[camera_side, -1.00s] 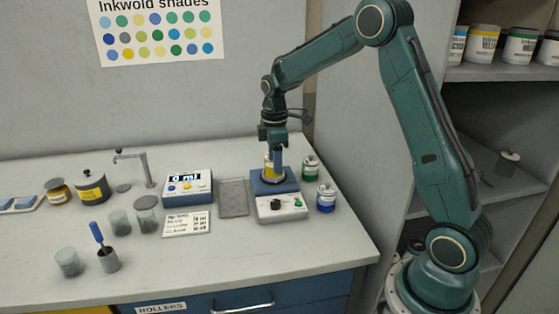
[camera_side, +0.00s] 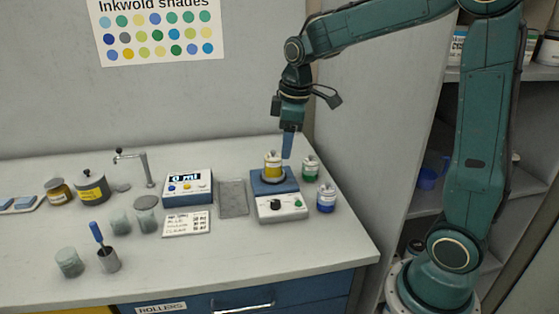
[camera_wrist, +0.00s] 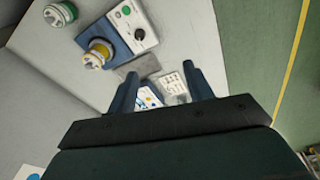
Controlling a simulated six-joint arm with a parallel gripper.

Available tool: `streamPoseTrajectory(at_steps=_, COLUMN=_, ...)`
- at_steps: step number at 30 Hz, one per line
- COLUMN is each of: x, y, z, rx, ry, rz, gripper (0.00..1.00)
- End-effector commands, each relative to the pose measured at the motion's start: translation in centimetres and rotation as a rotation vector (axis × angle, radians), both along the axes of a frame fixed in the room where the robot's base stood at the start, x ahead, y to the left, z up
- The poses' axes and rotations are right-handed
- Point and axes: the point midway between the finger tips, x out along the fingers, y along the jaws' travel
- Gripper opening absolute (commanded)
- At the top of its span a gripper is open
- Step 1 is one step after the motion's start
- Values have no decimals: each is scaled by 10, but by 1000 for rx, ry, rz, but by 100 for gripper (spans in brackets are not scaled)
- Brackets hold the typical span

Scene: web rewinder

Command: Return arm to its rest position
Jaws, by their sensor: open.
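My gripper (camera_side: 288,145) hangs above the bench, fingers pointing down, over the blue-topped device. In the wrist view its two fingers (camera_wrist: 165,88) are spread apart with nothing between them. A yellow-labelled jar (camera_side: 272,164) stands upright on the blue plate of the device (camera_side: 282,208), below the gripper and apart from it. The jar also shows in the wrist view (camera_wrist: 98,53), on the device (camera_wrist: 140,33).
A green-labelled jar (camera_side: 310,168) and a blue-labelled jar (camera_side: 326,198) stand right of the device. A dispenser box (camera_side: 186,188), a grey mat (camera_side: 233,198) and a printed card (camera_side: 186,224) lie to its left. A shelf unit (camera_side: 425,206) stands at right.

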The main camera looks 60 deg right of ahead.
Motion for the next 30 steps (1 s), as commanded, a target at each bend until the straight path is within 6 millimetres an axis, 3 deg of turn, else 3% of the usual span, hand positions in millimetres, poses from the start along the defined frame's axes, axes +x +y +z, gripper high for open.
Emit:
streamPoseTrajectory(at_steps=6, x=-40, y=22, z=26, rx=16, ry=-72, rz=-99, gripper=51)
streamPoseTrajectory(at_steps=15, x=-96, y=45, z=46, rx=58, ry=-166, rz=-236, gripper=51)
streamPoseTrajectory(at_steps=30, x=-181, y=70, z=42, rx=170, ry=-302, rz=-447, gripper=51)
